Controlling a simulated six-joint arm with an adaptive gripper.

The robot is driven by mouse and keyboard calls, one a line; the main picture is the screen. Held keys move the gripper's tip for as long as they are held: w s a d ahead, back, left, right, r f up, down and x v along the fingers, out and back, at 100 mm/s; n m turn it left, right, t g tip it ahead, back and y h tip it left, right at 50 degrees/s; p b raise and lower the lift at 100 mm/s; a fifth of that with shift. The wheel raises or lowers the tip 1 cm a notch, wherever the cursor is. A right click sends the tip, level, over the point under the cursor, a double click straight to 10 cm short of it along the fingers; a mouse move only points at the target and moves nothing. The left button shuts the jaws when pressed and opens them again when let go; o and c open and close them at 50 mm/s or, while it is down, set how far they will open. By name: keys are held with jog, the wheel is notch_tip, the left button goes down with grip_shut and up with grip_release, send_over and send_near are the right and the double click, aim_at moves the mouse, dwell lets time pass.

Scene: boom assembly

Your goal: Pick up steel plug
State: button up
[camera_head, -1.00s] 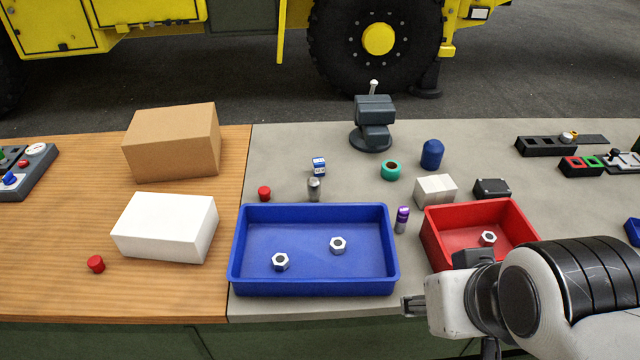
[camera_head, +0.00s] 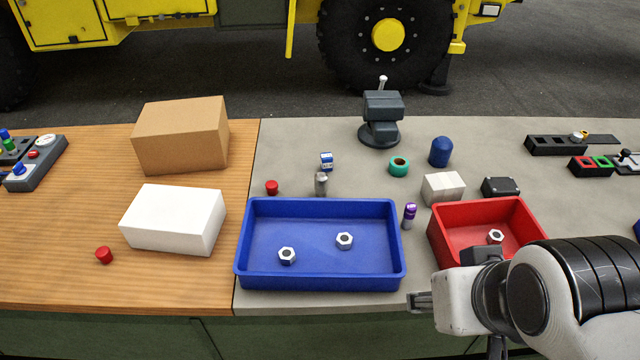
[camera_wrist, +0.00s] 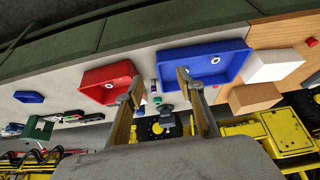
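The steel plug appears to be the small grey metal cylinder (camera_head: 321,184) standing upright on the grey worktop, just behind the blue tray (camera_head: 319,282). I cannot make out the plug clearly in the wrist view. My gripper (camera_head: 421,301) is at the front edge of the worktop, right of the blue tray and well away from the plug. In the wrist view my gripper (camera_wrist: 158,88) has its two fingers spread apart with nothing between them.
The blue tray holds two nuts; the red tray (camera_head: 440,238) holds one. A purple-capped cylinder (camera_head: 409,216) stands between the trays.

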aim_at(321, 186)
jog(key=shift+o, duration=1)
jog(key=w+a+f+n+t, duration=0.1)
jog(key=w+f+t, duration=0.1)
jog(key=w, duration=1.2)
jog(key=w+f+n+t, duration=0.1)
jog(key=w+f+t, duration=0.1)
jog(key=w, duration=1.1)
jog(key=shift+w+a+f+n+t+y, duration=0.45)
jog(key=shift+w+a+f+y, duration=0.35)
jog(key=shift+w+a+f, duration=1.4)
jog(key=shift+w+a+f+n+t+y, duration=0.3)
jog(key=shift+w+a+f+t+y, duration=0.7)
jog(key=shift+w+f, duration=2.05)
jog(key=shift+w+a+f+n+t+y, duration=0.1)
jog(key=shift+w+a+f+n+y, duration=0.4)
jog(key=shift+w+a+f, duration=2.05)
